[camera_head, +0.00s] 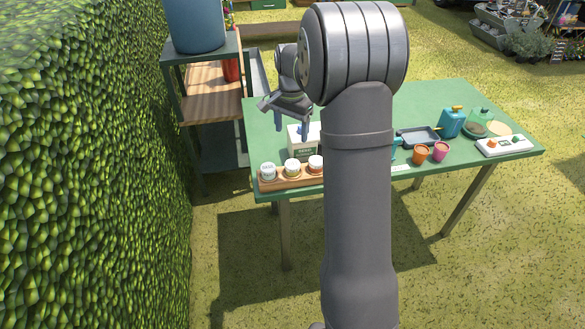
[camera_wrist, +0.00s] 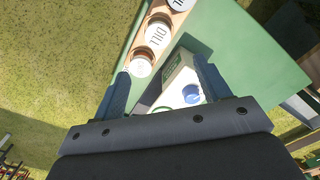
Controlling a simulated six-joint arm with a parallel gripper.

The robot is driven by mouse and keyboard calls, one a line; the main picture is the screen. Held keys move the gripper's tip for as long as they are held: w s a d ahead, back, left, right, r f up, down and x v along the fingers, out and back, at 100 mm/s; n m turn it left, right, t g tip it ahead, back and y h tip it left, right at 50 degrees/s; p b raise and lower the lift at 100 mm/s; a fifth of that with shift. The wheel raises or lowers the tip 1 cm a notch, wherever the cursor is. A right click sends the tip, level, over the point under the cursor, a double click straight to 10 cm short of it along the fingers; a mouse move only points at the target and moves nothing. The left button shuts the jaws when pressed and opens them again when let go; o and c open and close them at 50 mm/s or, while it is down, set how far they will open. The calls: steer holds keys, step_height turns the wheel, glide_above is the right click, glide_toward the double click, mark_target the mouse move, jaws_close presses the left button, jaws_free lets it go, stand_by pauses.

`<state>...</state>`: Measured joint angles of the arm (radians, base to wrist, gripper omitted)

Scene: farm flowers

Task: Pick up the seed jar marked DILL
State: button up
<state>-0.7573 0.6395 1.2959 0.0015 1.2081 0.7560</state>
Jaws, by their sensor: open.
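The seed jar marked DILL (camera_wrist: 157,32) has a white round lid with dark lettering, readable in the wrist view. It stands upright in a wooden rack between two other white-lidded jars. In the head view it appears to be the middle visible jar (camera_head: 293,167), though the lettering is too small to read there. In the wrist view the spread fingers of my gripper (camera_wrist: 163,80) frame the nearest jar and the box. No jar is held.
The wooden rack (camera_head: 266,187) lies along the front edge of the green table (camera_head: 270,118). One neighbouring jar (camera_wrist: 141,66) is close to my left finger.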

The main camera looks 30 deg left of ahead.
glide_above(293, 163)
step_height(293, 163, down, 9)
steer(key=shift+a+r, duration=0.15)
steer(key=shift+s+f, duration=0.1)
steer(key=shift+f, duration=2.6)
steer(key=c, duration=1.1)
